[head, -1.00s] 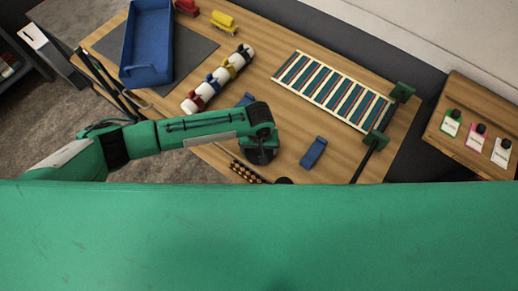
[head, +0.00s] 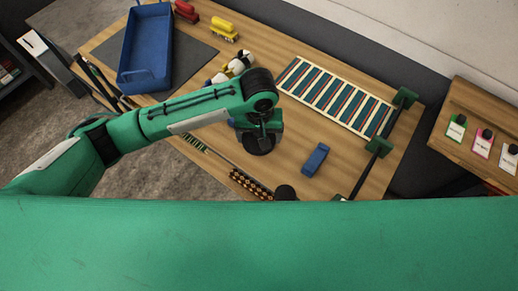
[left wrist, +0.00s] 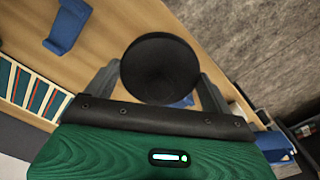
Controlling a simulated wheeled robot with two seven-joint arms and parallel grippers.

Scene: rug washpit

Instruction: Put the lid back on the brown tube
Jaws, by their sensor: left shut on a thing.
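My left gripper (head: 262,124) points down over the middle of the wooden table. It is shut on a dark round lid (head: 260,144), a black disc below the fingers. In the left wrist view the lid (left wrist: 160,65) fills the space between the two grey fingers and hides what lies behind it. A small dark round top (head: 285,192) shows at the table's front edge; I cannot tell what it belongs to. I cannot make out the brown tube. My right gripper is not in view.
A blue holder (head: 314,160) stands right of the lid. A striped rack (head: 335,95) lies behind it, beside a black bar with green blocks (head: 378,146). A blue tray (head: 147,78) is at the back left. Abacus-like beads (head: 250,185) line the front edge.

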